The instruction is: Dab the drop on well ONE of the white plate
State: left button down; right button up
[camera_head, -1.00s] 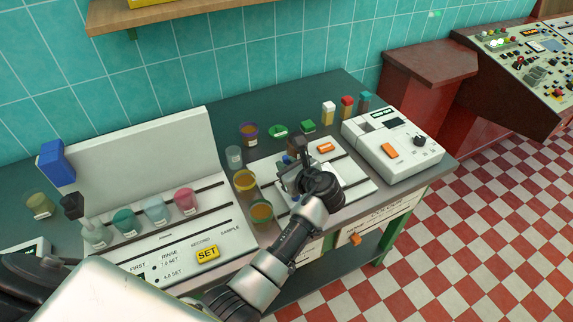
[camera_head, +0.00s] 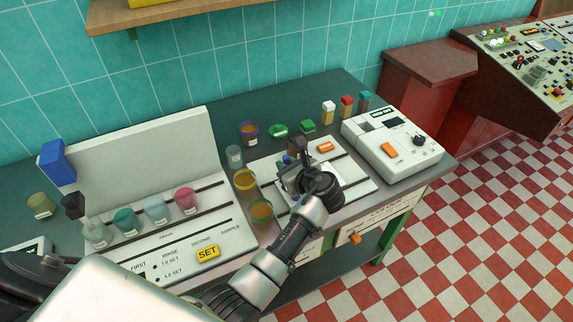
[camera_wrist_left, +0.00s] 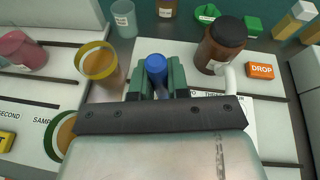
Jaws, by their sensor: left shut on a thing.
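My left gripper (camera_head: 291,181) is shut on a slim blue-topped tool (camera_wrist_left: 156,68), held upright between its dark green fingers in the left wrist view. The gripper is low over a white board (camera_head: 358,184), which also shows in the wrist view (camera_wrist_left: 285,112). A brown bottle (camera_wrist_left: 222,42) with a black cap stands just right of and beyond the tool. My right gripper is not in view.
A white instrument (camera_head: 393,142) with an orange button is at the right. Small capped blocks (camera_head: 328,113) line the back. A white rack (camera_head: 160,215) with coloured jars is at the left.

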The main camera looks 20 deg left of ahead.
aim_at(286, 156)
pick_arm(q)
jog(key=shift+f, duration=0.15)
dwell(1.3)
jog(key=shift+p, duration=0.4)
notch_tip(286, 156, up, 7)
jog(key=p, duration=0.8)
